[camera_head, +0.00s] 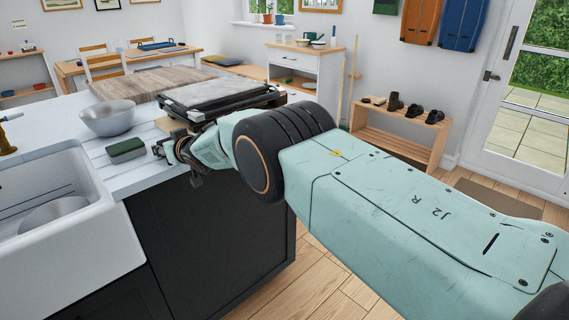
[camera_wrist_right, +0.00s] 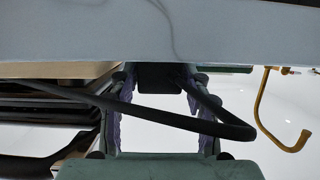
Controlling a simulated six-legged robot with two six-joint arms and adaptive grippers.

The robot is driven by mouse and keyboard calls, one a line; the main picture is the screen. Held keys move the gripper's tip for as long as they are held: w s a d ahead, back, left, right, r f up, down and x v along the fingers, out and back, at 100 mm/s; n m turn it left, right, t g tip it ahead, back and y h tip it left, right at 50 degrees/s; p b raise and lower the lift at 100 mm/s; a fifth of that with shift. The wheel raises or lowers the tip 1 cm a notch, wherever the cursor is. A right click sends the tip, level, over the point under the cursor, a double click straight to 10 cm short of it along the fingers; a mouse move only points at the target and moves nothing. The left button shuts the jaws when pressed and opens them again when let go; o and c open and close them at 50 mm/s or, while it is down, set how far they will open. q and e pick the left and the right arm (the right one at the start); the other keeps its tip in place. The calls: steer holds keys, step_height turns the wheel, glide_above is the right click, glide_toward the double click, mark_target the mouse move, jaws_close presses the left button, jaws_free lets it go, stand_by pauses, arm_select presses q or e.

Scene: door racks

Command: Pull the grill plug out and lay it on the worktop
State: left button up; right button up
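In the right wrist view, a dark block, seemingly the grill plug (camera_wrist_right: 160,77), sits at the pale worktop edge (camera_wrist_right: 160,35). A black cable (camera_wrist_right: 215,125) loops from it toward the grill. My right gripper (camera_wrist_right: 161,85) has its purple-padded fingers on either side of the block; whether they press on it I cannot tell. In the head view my right gripper (camera_head: 180,150) is at the worktop's front edge, beside the grill (camera_head: 215,93). The plug is hidden there. The grill is black with a grey top and stands on the worktop (camera_head: 60,120). My left gripper is out of view.
A green sponge (camera_head: 125,149) and a metal bowl (camera_head: 107,118) are left of the gripper. A white sink (camera_head: 70,235) is nearer. A wooden board (camera_head: 150,84) lies behind the grill. The brass tap (camera_wrist_right: 275,120) shows in the wrist view.

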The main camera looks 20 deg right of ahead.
steer(key=o, duration=0.4)
steer(key=shift+c, duration=0.2)
steer(key=v, duration=1.2)
stand_by(0.4)
stand_by(0.5)
steer(key=s+d+f+m+g+h, duration=0.1)
steer(key=s+d+f+g, duration=0.1)
steer(key=s+d+f, duration=0.35)
steer(key=s+d+f+g+h, duration=0.1)
steer(key=s+d+f+g, duration=0.1)
steer(key=s+f, duration=0.7)
steer(key=s+d+f+m+g+h, duration=0.1)
steer(key=s+d+f+g+h, duration=0.1)
steer(key=s+d+f, duration=0.4)
steer(key=s+f+g, duration=0.2)
steer(key=s+f, duration=0.1)
steer(key=s, duration=0.8)
steer(key=s+d+f+m+g, duration=0.1)
steer(key=s+f+g, duration=0.2)
steer(key=s, duration=0.8)
steer(key=s+d+f+m+g, duration=0.1)
steer(key=s+f, duration=0.3)
steer(key=s, duration=0.7)
steer(key=shift+s+d+f+g+h, duration=0.25)
steer(key=shift+s+f+g+h, duration=0.1)
steer(key=shift+g, duration=0.55)
